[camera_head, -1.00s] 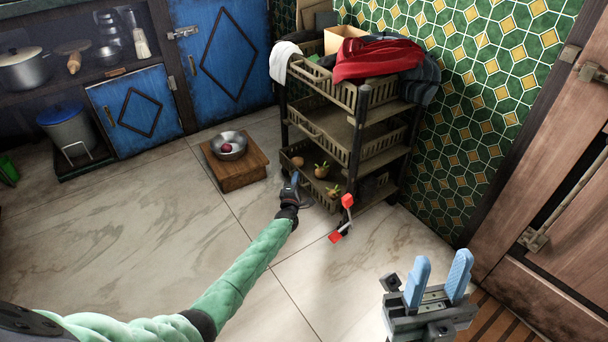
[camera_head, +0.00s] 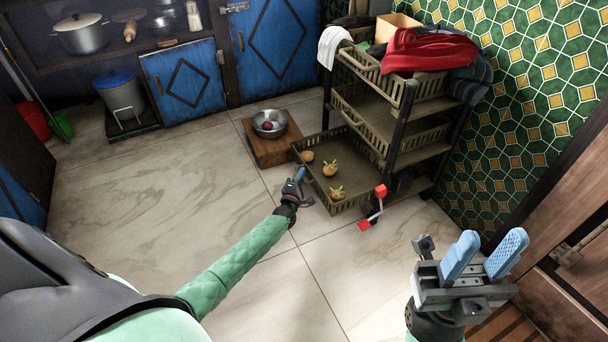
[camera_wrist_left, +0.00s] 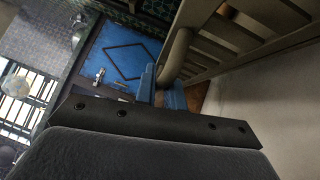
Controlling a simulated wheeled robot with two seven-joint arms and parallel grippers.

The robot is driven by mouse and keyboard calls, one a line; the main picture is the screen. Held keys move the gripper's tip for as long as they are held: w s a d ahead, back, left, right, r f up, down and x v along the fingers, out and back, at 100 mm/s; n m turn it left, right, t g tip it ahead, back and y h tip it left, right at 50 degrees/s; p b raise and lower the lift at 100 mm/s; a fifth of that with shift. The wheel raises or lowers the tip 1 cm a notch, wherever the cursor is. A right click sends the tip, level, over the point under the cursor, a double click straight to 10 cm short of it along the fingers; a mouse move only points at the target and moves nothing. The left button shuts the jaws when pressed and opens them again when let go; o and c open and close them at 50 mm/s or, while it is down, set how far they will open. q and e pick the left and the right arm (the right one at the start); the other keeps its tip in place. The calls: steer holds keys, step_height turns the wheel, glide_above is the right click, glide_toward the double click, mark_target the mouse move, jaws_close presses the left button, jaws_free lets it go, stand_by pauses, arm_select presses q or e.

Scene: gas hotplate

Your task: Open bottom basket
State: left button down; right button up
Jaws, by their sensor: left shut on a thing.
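The bottom basket (camera_head: 347,203) of the dark rolling rack is slid out toward me and holds a few round orange-brown items with green tops. My left gripper (camera_head: 300,177) is at its front side, shut on its edge. In the left wrist view, the blue fingers (camera_wrist_left: 168,97) close around a curved beige part of the basket (camera_wrist_left: 180,52). The exact grip is partly hidden by the gripper body. My right gripper (camera_head: 492,244) is open and empty, in front and to the right of the rack.
A low wooden stool (camera_head: 272,150) with a metal bowl (camera_head: 268,124) stands left of the basket. A red-ended thing (camera_head: 374,207) is by the rack's front right corner. Clothes (camera_head: 430,48) lie on top.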

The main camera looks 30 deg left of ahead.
arm_select(q)
steer(key=c, duration=1.5)
jaws_free()
steer(key=shift+s+d+f+p, duration=0.2)
steer(key=shift+s+p, duration=0.15)
steer(key=shift+s, duration=0.95)
steer(key=shift+s+d+f+p, duration=0.2)
steer(key=shift+s+p, duration=0.2)
steer(key=shift+s, duration=0.85)
steer(key=shift+s+d+f+p, duration=0.1)
steer(key=shift+s+f+p, duration=0.2)
steer(key=shift+s, duration=1)
steer(key=shift+r, duration=0.1)
